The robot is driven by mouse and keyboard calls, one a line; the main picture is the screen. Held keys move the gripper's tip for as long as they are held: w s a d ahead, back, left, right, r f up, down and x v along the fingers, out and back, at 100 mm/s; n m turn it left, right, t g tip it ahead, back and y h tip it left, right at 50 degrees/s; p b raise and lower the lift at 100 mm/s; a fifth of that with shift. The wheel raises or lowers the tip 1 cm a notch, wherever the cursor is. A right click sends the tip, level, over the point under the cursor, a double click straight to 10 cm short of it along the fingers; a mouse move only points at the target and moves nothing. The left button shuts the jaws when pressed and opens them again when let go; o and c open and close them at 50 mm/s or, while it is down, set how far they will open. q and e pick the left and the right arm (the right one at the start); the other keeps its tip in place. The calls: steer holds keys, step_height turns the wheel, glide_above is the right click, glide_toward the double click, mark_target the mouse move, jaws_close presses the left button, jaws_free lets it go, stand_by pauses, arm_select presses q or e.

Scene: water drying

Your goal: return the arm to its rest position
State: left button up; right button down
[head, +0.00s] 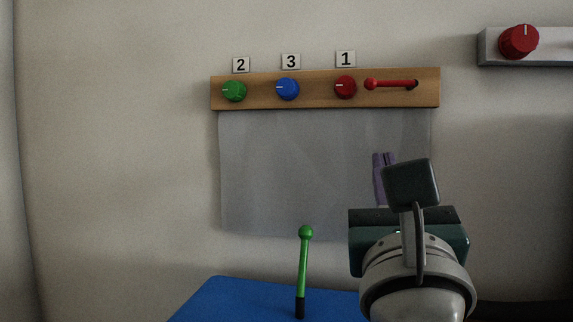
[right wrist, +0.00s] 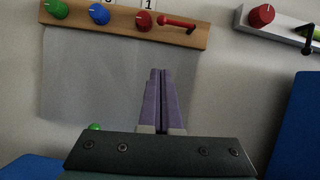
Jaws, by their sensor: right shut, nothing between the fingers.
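My right gripper (head: 383,178) is raised in front of the wall at the right of the head view. Its purple fingers are shut with nothing between them, as the right wrist view (right wrist: 161,100) also shows. They stand in front of a grey sheet (head: 300,170) that hangs below a wooden rail (head: 325,101). The rest of my right arm partly hides the sheet's lower right. My left gripper is not in view.
The rail carries a green knob (head: 234,91), a blue knob (head: 287,89), a red knob (head: 345,87) and a red lever (head: 390,84). A green stick (head: 303,265) stands upright by the blue surface (head: 235,301). A grey panel with a red knob (head: 519,42) is at upper right.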

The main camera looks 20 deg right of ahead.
steer(key=s+a+r+n+g+y+p, duration=0.15)
steer(key=a+n+y+p, duration=0.55)
steer(key=n, duration=0.7)
steer(key=s+a+r+n+g+y+p, duration=0.1)
steer(key=a+r+n+g+y+p, duration=0.15)
steer(key=a+n+y+p, duration=0.65)
steer(key=s+d+f+n+g+h+p, duration=0.1)
steer(key=s+d+n+g+h+p, duration=0.1)
steer(key=s+d+n+g+p, duration=0.65)
steer(key=s+d+f+n+g+h+p, duration=0.1)
steer(key=s+d+n+g+h+p, duration=0.25)
steer(key=s+n, duration=0.9)
step_height(320, 180, up, 36)
steer(key=m+p, duration=0.1)
steer(key=p, duration=3.5)
steer(key=shift+w+d+r+g+y, duration=0.2)
steer(key=shift+g+y, duration=0.1)
steer(key=shift+y, duration=0.15)
